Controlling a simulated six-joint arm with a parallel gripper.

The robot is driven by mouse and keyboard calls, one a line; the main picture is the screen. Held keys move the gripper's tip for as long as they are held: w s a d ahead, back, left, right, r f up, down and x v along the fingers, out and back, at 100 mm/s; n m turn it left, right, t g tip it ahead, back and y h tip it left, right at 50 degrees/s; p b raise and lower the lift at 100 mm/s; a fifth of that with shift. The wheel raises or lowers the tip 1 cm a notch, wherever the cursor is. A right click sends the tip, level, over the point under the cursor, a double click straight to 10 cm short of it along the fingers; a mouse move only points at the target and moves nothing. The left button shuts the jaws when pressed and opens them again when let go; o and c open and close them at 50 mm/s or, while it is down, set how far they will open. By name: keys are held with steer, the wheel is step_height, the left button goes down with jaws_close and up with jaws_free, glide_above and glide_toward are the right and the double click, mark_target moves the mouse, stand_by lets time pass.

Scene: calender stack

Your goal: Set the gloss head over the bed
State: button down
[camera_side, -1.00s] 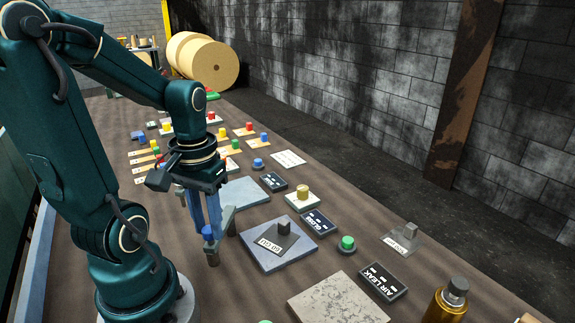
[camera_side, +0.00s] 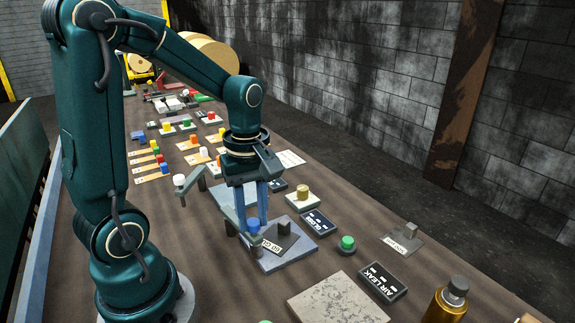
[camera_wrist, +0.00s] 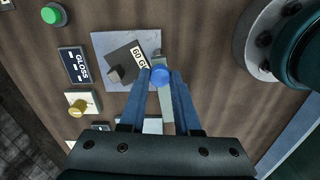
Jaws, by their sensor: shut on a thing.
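The gloss head is probably the grey swing arm with a blue knob (camera_side: 253,226); its knob also shows in the wrist view (camera_wrist: 160,75). My gripper (camera_side: 256,219) is shut on this knob, one finger on each side. The square blue-grey bed (camera_side: 297,251) lies flat on the table, with a dark card marked "60 GU" (camera_side: 270,247) and a grey block (camera_side: 284,227) on it. The head is at the bed's left edge, beside the card. Whether it touches the bed is hidden.
A yellow knob on a pale base (camera_side: 302,196) stands behind. Another grey arm with a white knob (camera_side: 180,180) stands left. A speckled slab (camera_side: 340,300) lies in front.

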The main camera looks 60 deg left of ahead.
steer(key=w+n, duration=0.1)
steer(key=w+a+n, duration=0.1)
steer(key=n, duration=0.1)
steer(key=shift+w+n, duration=0.3)
steer(key=shift+w, duration=0.05)
steer(key=shift+w+a+n, duration=0.25)
steer(key=shift+w+n, duration=0.2)
steer(key=shift+n, duration=0.15)
steer(key=shift+w+a+n, duration=0.2)
steer(key=shift+w+n, duration=0.2)
steer(key=shift+n, duration=0.2)
steer(key=c, duration=0.6)
jaws_free()
steer(key=shift+r, duration=0.1)
step_height(320, 180, up, 5)
steer(key=shift+f, duration=0.1)
